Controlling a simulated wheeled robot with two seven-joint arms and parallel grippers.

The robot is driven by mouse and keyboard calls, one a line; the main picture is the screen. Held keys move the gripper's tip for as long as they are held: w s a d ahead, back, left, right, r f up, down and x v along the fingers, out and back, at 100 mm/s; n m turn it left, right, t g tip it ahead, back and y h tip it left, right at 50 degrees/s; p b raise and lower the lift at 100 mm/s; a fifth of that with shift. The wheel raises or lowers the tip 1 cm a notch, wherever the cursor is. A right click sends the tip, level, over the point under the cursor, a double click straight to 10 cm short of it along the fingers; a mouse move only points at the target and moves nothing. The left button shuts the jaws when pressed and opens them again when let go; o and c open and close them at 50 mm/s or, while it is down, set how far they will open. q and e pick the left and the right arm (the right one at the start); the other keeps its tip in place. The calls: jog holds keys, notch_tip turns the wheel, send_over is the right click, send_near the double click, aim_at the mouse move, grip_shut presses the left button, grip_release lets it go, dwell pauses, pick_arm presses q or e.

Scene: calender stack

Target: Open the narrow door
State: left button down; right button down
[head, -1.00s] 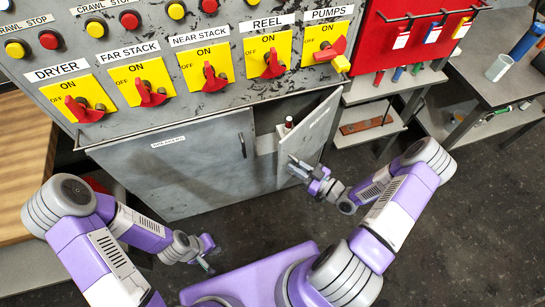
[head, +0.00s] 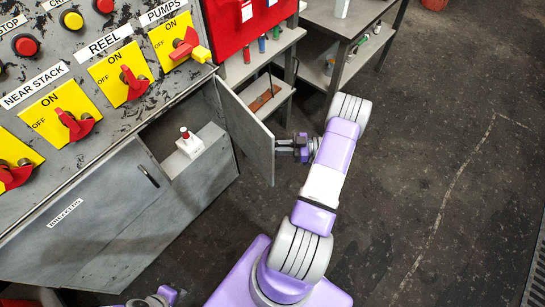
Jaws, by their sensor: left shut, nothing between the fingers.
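The narrow door (head: 246,130) of the grey cabinet stands swung wide out to the right, its free edge toward the floor side. Behind it the compartment is open and a white box with a red-topped button (head: 188,143) shows inside. My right gripper (head: 284,148) is at the outer side of the door's free edge, seemingly touching or very close to it; its finger gap is too small to make out. My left gripper (head: 158,299) is low at the bottom edge of the view, partly cut off, shut and empty, away from the door.
The wide door (head: 85,225) with a dark handle is closed left of the opening. The panel above carries yellow switches with red handles (head: 125,75). A shelf (head: 262,95) and a grey table (head: 345,20) stand behind the door. The floor at right is clear.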

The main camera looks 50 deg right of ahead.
jog(key=d+n+g+y+b, duration=0.1)
jog(key=d+n+g+y, duration=0.2)
jog(key=d, duration=0.5)
jog(key=shift+w+d+n+g+y+b, duration=0.3)
jog(key=shift+w+g+y+b, duration=0.1)
jog(key=shift+w+g+y, duration=0.1)
jog(key=shift+r, duration=0.1)
jog(key=c, duration=1.3)
grip_release()
jog(key=shift+s, duration=0.1)
jog(key=shift+d, duration=0.1)
